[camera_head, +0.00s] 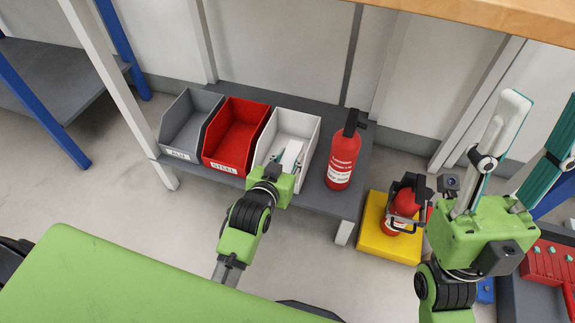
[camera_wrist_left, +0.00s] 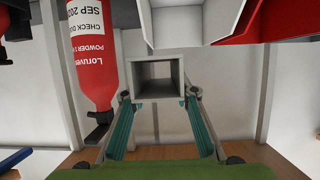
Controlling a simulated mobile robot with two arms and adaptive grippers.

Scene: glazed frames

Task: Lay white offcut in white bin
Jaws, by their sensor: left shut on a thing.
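The white offcut (camera_head: 291,156), a short square hollow tube, is between the fingers of my left gripper (camera_head: 288,162). In the left wrist view the tube (camera_wrist_left: 157,58) shows its open end, with a teal-padded finger of the left gripper (camera_wrist_left: 158,108) on each side. The white bin (camera_head: 312,133) stands on the grey shelf, open at the top; part of it shows in the left wrist view (camera_wrist_left: 205,22). The offcut overlaps the bin's front opening; I cannot tell its height or whether they touch. My right gripper (camera_head: 541,122) is raised at the right, fingers spread and empty.
A red bin (camera_head: 237,130) and a grey bin (camera_head: 187,120) stand left of the white bin. A red extinguisher (camera_head: 342,160) stands close on its right. A yellow block (camera_head: 377,238) with another red object (camera_head: 399,213) is on the floor. A wooden top (camera_head: 510,15) overhangs the back.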

